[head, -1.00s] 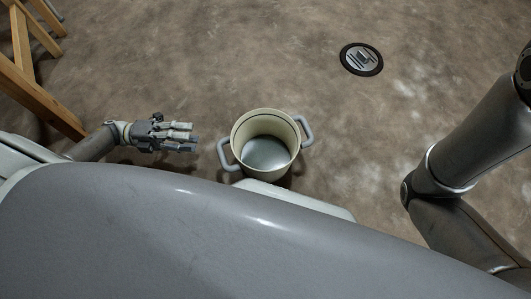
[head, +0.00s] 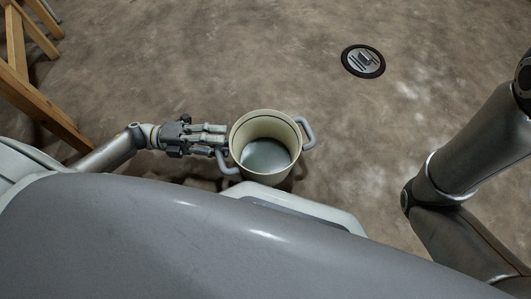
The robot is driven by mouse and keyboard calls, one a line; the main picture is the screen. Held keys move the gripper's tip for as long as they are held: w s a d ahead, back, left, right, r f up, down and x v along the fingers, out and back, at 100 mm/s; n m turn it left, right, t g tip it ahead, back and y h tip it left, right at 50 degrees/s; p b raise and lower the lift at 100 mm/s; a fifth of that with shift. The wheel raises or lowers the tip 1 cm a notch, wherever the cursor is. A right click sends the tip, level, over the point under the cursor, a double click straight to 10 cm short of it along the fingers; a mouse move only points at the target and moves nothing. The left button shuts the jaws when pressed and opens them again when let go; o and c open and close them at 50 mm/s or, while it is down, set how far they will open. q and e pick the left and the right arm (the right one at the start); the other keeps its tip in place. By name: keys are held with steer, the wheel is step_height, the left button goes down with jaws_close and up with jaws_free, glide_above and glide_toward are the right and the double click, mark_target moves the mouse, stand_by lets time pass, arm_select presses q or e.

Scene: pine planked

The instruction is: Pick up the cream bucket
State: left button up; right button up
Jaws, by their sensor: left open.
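The cream bucket (head: 265,122) stands upright on the floor near the middle of the head view, just beyond my own body. It is open at the top and looks empty, with a grey handle on its left side and another on its right. My left gripper (head: 222,140) comes in from the left and is open. Its fingertips are at the bucket's left handle, overlapping the handle's upper part in the picture. I cannot tell whether they touch it. My right gripper is out of view; only my right arm shows at the right edge.
The floor (head: 250,60) is brown and mottled, with wide clear room beyond the bucket. A round black-rimmed metal floor plate (head: 363,61) lies at the upper right. A wooden frame (head: 38,100) with slanted legs stands at the upper left, near my left arm.

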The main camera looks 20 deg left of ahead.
arm_select(q)
steer(key=shift+d, duration=0.4)
jaws_close()
steer(key=shift+r, duration=0.15)
